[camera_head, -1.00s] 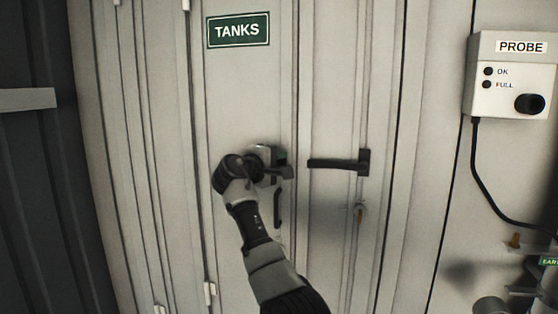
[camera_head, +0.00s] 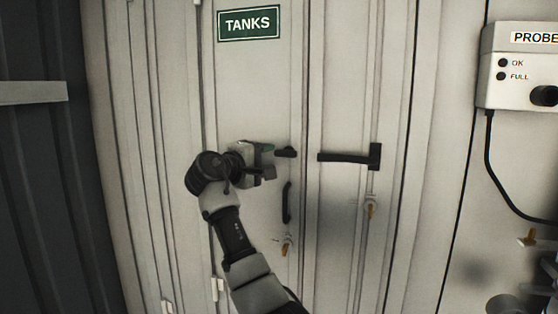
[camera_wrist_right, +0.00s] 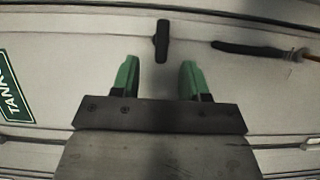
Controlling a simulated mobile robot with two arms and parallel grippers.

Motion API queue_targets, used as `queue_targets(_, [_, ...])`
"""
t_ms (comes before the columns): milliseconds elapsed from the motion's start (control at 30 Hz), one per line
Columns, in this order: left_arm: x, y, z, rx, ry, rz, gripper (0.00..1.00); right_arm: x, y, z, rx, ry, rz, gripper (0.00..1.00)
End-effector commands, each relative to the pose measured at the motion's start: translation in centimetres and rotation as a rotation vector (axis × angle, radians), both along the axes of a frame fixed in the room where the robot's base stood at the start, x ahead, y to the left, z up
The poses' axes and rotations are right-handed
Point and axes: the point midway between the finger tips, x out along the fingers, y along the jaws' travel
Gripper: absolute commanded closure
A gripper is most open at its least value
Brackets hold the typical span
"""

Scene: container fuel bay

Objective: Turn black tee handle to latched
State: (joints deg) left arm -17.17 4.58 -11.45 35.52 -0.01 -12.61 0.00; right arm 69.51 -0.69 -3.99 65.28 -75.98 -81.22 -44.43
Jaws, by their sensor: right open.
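The black tee handle (camera_head: 286,152) is a short dark bar on the left door of the cabinet, below the green TANKS sign. Its bar lies about level in the head view. In the right wrist view the tee handle (camera_wrist_right: 161,40) shows just beyond the fingertips, centred between them and not touching either. My right gripper (camera_head: 266,162) is open and empty, just left of the handle in the head view. Its green-padded fingers (camera_wrist_right: 159,66) are spread apart in the wrist view. My left gripper is not in view.
A black vertical pull handle (camera_head: 287,202) is below the tee handle, with a brass-coloured fitting (camera_head: 286,246) under it. A black lever (camera_head: 345,157) is on the right door. The PROBE box (camera_head: 515,85) hangs at the far right.

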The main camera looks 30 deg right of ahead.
Motion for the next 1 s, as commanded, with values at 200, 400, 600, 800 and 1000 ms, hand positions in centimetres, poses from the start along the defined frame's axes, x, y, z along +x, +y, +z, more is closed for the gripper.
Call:
queue_targets(200, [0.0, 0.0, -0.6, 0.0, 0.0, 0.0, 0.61, -0.7, 2.3, 0.0, 0.0, 0.0, 0.001, 0.55])
queue_targets(400, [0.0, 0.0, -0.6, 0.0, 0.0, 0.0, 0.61, -0.8, 2.5, 0.1, -0.001, 0.0, 0.0, 0.55])
queue_targets(600, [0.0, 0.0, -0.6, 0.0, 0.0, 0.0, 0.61, -0.8, 2.5, 0.1, -0.001, 0.0, 0.0, 0.55])
queue_targets(800, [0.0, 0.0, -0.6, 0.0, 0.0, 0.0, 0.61, -0.5, 2.5, -0.4, 0.0, 0.006, 0.006, 0.55])
queue_targets(1000, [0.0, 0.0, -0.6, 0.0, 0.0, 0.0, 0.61, 2.7, 2.9, -8.4, 0.021, 0.093, 0.117, 0.55])
